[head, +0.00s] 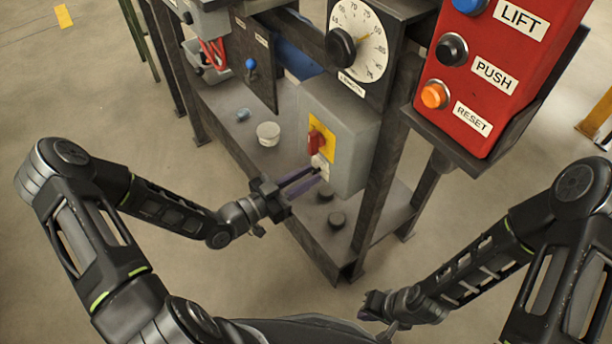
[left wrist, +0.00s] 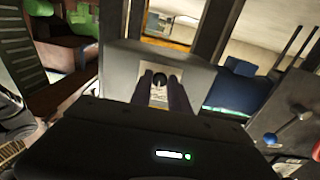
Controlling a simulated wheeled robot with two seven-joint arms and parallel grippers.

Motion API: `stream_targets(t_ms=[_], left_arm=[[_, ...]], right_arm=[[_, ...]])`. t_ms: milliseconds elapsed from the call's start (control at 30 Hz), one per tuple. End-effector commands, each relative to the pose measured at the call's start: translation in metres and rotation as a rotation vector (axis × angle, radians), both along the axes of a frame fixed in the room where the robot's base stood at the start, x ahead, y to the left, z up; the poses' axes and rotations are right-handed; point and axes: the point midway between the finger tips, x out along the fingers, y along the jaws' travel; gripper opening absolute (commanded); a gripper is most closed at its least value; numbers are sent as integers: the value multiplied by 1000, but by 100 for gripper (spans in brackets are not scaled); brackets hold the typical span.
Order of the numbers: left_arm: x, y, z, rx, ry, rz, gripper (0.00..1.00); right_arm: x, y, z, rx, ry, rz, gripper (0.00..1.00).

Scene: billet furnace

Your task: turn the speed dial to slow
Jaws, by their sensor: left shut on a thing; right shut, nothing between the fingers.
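A grey control box (head: 352,130) on the bench carries a yellow plate with a red switch (head: 316,142). Below the switch is a small pale plate (head: 319,164), where my left gripper (head: 312,175) is shut on a small knob. In the left wrist view the dark round knob (left wrist: 159,80) shows between the fingertips, over a light plate (left wrist: 185,73). No slow mark is readable. A large white dial (head: 374,50) with a black knob stands above the box, apart from the gripper. My right gripper (head: 372,305) is shut and empty, low, away from the bench.
A red panel (head: 480,90) with LIFT, PUSH and RESET buttons stands at the right. A white cup-like pot (head: 268,134) and dark round pieces (head: 337,220) sit on the bench shelf. A blue-knobbed lever (head: 251,66) is to the left. The floor in front is clear.

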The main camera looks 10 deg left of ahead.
Motion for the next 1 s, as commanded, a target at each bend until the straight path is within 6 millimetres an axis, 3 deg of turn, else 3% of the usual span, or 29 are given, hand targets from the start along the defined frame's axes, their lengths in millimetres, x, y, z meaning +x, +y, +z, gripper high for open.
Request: stream_targets(t_ms=[133, 667, 1000], left_arm=[[0, 0, 0, 0, 0, 0, 0], [0, 0, 0, -20, 17, -1, 0], [0, 0, 0, -146, 121, -1, 0]], right_arm=[[0, 0, 0, 0, 0, 0, 0], [0, 0, 0, 0, 0, 0, 0], [0, 0, 0, 0, 0, 0, 0]])
